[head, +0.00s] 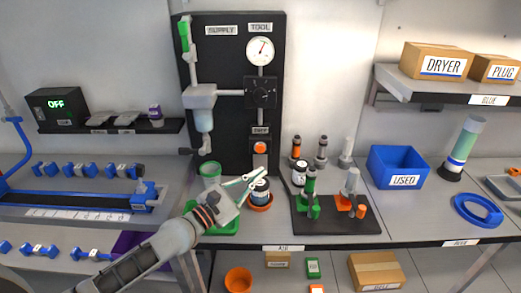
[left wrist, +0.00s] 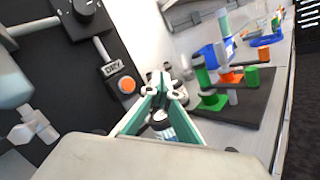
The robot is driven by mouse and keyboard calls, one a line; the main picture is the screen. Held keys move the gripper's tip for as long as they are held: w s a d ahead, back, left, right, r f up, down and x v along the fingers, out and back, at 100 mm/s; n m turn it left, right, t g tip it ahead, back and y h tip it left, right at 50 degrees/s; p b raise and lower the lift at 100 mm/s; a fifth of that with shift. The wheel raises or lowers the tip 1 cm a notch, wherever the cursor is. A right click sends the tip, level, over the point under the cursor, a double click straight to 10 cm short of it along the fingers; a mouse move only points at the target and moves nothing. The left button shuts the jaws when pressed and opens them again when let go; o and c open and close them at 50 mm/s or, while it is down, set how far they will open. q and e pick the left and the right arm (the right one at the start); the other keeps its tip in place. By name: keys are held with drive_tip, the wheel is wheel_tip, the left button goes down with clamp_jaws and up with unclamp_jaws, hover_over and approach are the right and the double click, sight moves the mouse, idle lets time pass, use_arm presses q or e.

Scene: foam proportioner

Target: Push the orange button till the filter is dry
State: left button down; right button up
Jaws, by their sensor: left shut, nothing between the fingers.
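The orange button (head: 260,147) sits on the black panel (head: 226,60) under a small label that reads DRY in the left wrist view; the button also shows there (left wrist: 127,85). My left gripper (head: 257,174) is shut and empty, in front of and a little below the button. Its fingertips (left wrist: 163,82) show in the left wrist view, pointing right of the button and apart from it. A dark jar with a white label (head: 260,187) stands in an orange dish just behind and below the fingers. I cannot tell which item is the filter. My right gripper is not in view.
A pale clear-bowled unit (head: 203,119) hangs on the panel at left, above a green-rimmed cup (head: 210,170). A black stand (head: 335,214) with green and orange clamps stands to the right. A blue USED bin (head: 397,167) is farther right. A gauge (head: 260,51) tops the panel.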

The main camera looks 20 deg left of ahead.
sight(260, 148)
use_arm(q)
drive_tip(key=w+b, duration=0.1)
drive_tip(key=w, duration=0.1)
drive_tip(key=w+a+b, duration=0.1)
drive_tip(key=w, duration=0.1)
drive_tip(key=w+a+b, duration=0.1)
drive_tip(key=w, duration=0.2)
drive_tip(key=shift+f, duration=0.1)
drive_tip(key=shift+w+a+b, duration=0.2)
drive_tip(key=shift+w+b, duration=0.3)
drive_tip(key=shift+w, duration=0.25)
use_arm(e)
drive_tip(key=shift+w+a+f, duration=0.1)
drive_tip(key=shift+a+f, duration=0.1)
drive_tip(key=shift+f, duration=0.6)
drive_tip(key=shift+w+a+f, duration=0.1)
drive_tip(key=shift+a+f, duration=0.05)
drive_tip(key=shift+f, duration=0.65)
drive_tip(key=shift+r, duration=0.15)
use_arm(q)
drive_tip(key=shift+w, duration=0.1)
drive_tip(key=shift+w+a, duration=0.15)
drive_tip(key=shift+w, duration=0.15)
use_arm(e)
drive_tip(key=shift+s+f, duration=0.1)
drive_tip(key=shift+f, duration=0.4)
